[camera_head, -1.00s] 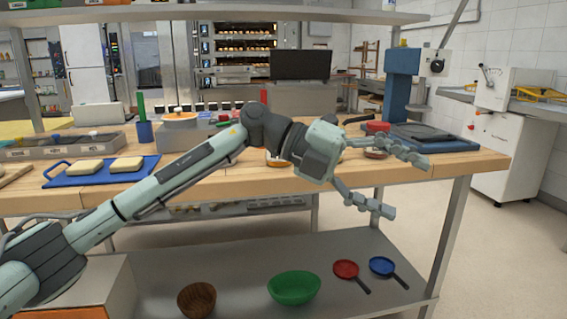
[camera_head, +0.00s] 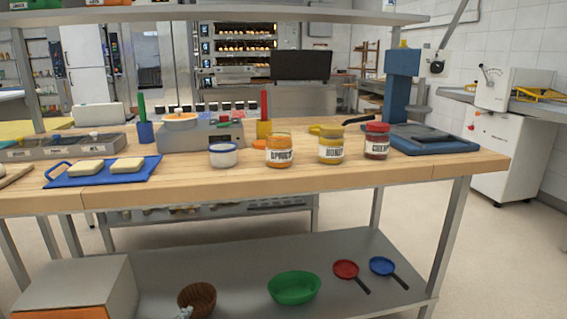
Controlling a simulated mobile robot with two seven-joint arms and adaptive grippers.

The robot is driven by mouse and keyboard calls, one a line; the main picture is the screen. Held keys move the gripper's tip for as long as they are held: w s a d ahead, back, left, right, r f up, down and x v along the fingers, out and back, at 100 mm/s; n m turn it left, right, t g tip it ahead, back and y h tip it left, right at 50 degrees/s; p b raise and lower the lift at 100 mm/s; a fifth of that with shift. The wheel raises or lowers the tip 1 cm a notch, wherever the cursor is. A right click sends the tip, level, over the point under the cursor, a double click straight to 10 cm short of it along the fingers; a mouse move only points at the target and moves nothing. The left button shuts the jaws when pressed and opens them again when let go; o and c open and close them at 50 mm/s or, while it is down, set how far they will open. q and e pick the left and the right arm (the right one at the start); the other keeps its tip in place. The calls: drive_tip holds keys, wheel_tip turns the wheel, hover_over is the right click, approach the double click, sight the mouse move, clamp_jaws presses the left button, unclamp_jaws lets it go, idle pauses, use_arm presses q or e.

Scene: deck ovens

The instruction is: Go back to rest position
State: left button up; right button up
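Only a small pale piece, which looks like a tip of my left gripper (camera_head: 184,313), shows at the bottom edge in front of the brown bowl (camera_head: 198,297). The rest of that arm is out of view, so its opening cannot be seen. My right gripper is not in view. On the wooden table (camera_head: 330,179) stand an orange-labelled jar (camera_head: 279,151), a yellow jar (camera_head: 331,145), a red-lidded jar (camera_head: 377,141) and a white tub (camera_head: 223,155), all upright with nothing touching them from my side.
A blue tray (camera_head: 105,176) with two pale slabs lies at the table's left. A blue stand machine (camera_head: 402,90) is at the right. The lower shelf holds a green bowl (camera_head: 294,287), a red pan (camera_head: 346,269), a blue pan (camera_head: 382,266) and a box (camera_head: 84,284).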

use_arm(q)
drive_tip(key=s+a+f+n+g, duration=0.1)
drive_tip(key=s+a+f+g, duration=0.2)
drive_tip(key=s, duration=0.6)
drive_tip(key=s+a+f+g+y, duration=0.1)
drive_tip(key=s+a+f+g, duration=0.2)
drive_tip(key=s+f, duration=0.5)
drive_tip(key=s+a+f+n+g, duration=0.1)
drive_tip(key=s+a+f+g, duration=0.2)
drive_tip(key=s, duration=0.7)
wheel_tip(320, 180, down, 2)
drive_tip(key=shift+a+f+n+g+y, duration=0.2)
drive_tip(key=shift+a+n+g+y, duration=0.1)
